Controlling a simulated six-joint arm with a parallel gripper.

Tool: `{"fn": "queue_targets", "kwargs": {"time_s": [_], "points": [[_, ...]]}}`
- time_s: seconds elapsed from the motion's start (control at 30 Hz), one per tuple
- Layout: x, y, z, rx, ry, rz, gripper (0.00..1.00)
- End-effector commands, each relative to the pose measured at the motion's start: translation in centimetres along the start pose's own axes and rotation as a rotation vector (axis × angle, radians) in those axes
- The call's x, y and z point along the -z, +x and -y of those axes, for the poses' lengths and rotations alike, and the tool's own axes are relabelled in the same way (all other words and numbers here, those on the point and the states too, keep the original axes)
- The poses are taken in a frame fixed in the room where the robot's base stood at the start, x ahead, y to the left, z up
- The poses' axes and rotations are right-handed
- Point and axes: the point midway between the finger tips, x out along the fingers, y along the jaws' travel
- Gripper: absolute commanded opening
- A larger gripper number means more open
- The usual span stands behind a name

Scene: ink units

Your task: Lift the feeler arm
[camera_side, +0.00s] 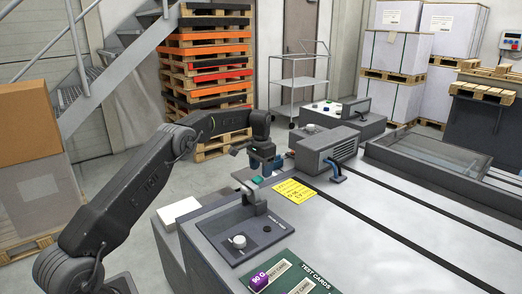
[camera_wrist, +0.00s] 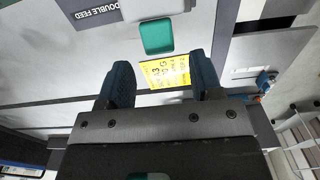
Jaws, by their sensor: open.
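The feeler arm (camera_side: 244,178) is a grey bar on a short post above a dark plate at the near left of the grey machine. A green pad (camera_side: 257,182) sits on it, and a teal pad also shows in the wrist view (camera_wrist: 157,38). My gripper (camera_side: 264,166) is over the pad end of the arm. In the wrist view my gripper (camera_wrist: 164,82) has two blue fingers spread apart with nothing between them. The pad lies beyond the fingertips, apart from them in that picture. I cannot tell whether the fingers touch the arm.
A yellow label (camera_side: 294,190) lies on the machine top. A purple weight (camera_side: 260,281) sits by the test cards. The machine top at right is mostly clear.

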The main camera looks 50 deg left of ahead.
Motion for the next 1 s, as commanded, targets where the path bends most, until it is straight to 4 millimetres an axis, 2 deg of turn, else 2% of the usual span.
{"fn": "queue_targets", "kwargs": {"time_s": [0.03,0.1,0.3,0.57,1.0], "points": [[0.1,-1.5,0.0,0.002,0.0,-0.005,0.6],[0.1,-3.1,0.0,0.002,0.0,-0.005,0.6],[0.1,-7.0,0.0,0.001,0.001,-0.002,0.6],[0.0,-8.9,-0.1,-0.001,0.001,0.001,0.6],[0.0,-9.2,-0.1,-0.001,0.001,0.002,0.6]]}}
